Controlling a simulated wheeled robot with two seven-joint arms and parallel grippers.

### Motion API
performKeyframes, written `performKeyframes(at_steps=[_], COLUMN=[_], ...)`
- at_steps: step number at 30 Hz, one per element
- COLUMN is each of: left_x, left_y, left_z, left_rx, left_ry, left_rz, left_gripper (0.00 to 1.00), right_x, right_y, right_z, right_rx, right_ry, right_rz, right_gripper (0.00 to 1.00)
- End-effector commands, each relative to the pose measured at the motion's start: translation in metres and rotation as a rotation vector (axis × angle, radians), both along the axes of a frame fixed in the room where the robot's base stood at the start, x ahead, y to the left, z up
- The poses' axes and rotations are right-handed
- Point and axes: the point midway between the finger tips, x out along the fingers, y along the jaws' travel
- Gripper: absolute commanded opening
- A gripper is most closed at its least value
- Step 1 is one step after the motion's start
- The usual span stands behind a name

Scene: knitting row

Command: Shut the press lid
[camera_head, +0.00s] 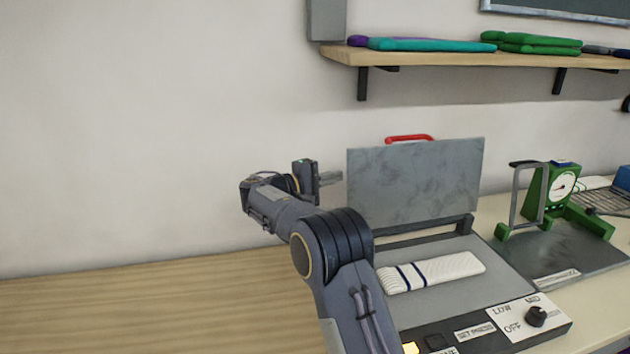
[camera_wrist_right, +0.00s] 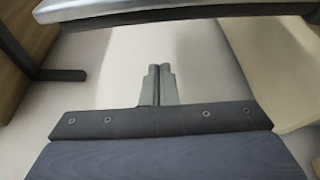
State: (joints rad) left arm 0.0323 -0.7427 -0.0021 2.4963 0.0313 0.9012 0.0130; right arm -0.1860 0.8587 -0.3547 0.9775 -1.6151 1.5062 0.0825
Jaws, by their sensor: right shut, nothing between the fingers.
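The press has a grey lid (camera_head: 415,185) that stands raised, close to upright, at the back of its flat grey bed (camera_head: 510,272). A red handle (camera_head: 409,138) shows at the lid's top edge. A folded white knit piece with dark blue stripes (camera_head: 440,270) lies on the bed. My right gripper (camera_head: 330,178) is at the left of the raised lid, near its left edge; I cannot tell whether it touches. Its fingers are together and empty, as the right wrist view (camera_wrist_right: 159,72) shows. My arm hides the press's left front. My left gripper is not in view.
A wooden shelf (camera_head: 450,60) with folded knits hangs above the press. A green dial gauge (camera_head: 560,185) stands on a dark plate at the right. The press's control panel (camera_head: 528,318) with a knob is at the front. The wooden table (camera_head: 130,310) is clear at the left.

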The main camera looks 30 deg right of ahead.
Motion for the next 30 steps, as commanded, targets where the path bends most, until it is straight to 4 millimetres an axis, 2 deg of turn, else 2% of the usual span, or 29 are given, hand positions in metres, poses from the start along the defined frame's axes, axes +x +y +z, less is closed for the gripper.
performKeyframes(at_steps=[1,6,12,25,30], left_x=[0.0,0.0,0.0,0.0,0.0], left_y=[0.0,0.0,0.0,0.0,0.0], left_z=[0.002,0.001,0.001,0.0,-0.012], left_rx=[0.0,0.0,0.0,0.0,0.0], left_ry=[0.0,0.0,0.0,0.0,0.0], left_rz=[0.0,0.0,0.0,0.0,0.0], left_gripper=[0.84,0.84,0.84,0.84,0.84], right_x=[-0.001,-0.023,-0.036,-0.038,-0.042], right_y=[-0.011,0.0,0.004,0.004,-0.002], right_z=[0.0,0.004,0.006,0.006,0.004], right_rx=[0.001,0.002,0.001,0.0,-0.009], right_ry=[0.0,0.0,-0.001,-0.003,-0.032], right_rz=[-0.003,0.002,0.001,0.001,0.001], right_gripper=[0.0,0.0,0.0,0.0,0.0])
